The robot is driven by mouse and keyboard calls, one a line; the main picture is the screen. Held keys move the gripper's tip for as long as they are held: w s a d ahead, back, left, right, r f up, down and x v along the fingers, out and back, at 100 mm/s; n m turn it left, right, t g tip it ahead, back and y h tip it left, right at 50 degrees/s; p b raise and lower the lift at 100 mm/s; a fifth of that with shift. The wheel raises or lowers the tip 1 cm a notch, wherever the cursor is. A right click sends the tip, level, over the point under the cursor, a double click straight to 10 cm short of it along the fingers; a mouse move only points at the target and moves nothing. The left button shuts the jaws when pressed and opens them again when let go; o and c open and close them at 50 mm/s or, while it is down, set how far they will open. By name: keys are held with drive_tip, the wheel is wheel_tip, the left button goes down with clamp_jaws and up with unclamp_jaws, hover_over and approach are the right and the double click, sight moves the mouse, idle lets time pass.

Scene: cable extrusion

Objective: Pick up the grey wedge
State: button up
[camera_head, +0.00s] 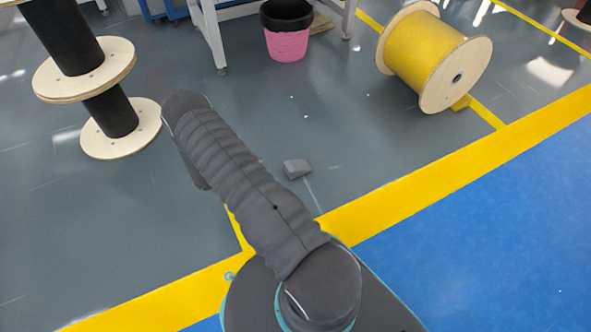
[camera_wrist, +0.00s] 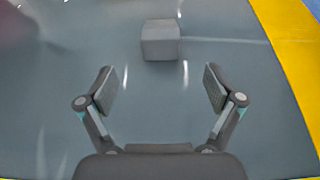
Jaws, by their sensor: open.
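The grey wedge (camera_head: 296,168) lies on the grey floor in the head view, just right of my arm and near the yellow floor line. In the wrist view the wedge (camera_wrist: 160,40) is at the top middle, ahead of my gripper (camera_wrist: 159,88). My gripper is open, with its two fingers spread wide and nothing between them. The wedge lies beyond the fingertips, roughly centred between them and apart from both. In the head view my arm hides my gripper.
A yellow cable reel (camera_head: 425,55) lies on its side at upper right. Black cable reels (camera_head: 108,108) stand at upper left. A black and pink bin (camera_head: 287,43) stands by a white-legged table (camera_head: 213,38) at the back. Yellow lines (camera_head: 440,190) border blue floor (camera_head: 500,240). Floor around the wedge is clear.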

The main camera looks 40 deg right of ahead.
sight(293, 167)
drive_tip(key=b+x, duration=0.1)
drive_tip(key=x, duration=1.2)
drive_tip(key=shift+s+f, duration=0.1)
drive_tip(key=c, duration=1.4)
